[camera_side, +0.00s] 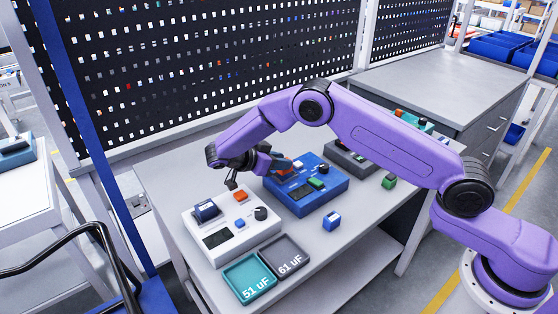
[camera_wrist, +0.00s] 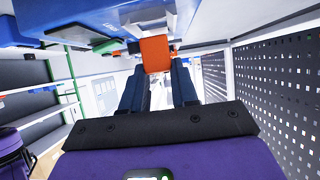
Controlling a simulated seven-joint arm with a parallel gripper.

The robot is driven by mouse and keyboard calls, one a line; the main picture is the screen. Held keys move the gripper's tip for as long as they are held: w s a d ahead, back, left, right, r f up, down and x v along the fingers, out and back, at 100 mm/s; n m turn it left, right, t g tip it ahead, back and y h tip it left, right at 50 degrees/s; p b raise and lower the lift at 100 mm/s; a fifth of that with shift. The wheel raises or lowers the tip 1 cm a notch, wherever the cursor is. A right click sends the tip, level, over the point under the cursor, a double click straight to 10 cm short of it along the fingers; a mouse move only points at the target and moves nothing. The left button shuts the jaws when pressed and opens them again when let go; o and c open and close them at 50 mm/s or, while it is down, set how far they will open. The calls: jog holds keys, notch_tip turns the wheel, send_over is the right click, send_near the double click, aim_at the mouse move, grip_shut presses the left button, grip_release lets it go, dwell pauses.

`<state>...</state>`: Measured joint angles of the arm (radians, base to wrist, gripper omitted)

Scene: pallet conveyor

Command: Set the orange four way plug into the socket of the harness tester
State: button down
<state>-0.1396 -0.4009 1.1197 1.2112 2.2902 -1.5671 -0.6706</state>
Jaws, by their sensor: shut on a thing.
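My gripper (camera_wrist: 156,68) is shut on an orange block, the plug (camera_wrist: 155,54), at its fingertips in the wrist view. In the side view my gripper (camera_side: 279,164) reaches sideways over the back left of a blue tester box (camera_side: 325,203), with orange showing at the fingers. The blue tester (camera_wrist: 60,20) fills the top of the wrist view, and a pale grey block on it (camera_wrist: 147,17) is right beside the plug. Whether the plug touches or sits in a socket cannot be told; fingers and plug hide the spot.
A white tester (camera_side: 232,226) with an orange part and black knob stands front left. A dark grey device (camera_side: 345,158) is behind right. Teal (camera_side: 249,278) and grey (camera_side: 285,256) trays lie in front. A blue block (camera_side: 332,221) and green block (camera_side: 389,181) lie loose. A pegboard (camera_side: 210,60) stands behind.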

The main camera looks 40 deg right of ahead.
jog(key=shift+f, duration=0.9)
dwell(1.1)
jog(key=shift+c, duration=1.5)
grip_release()
jog(key=shift+r, duration=0.1)
jog(key=shift+r, duration=3.45)
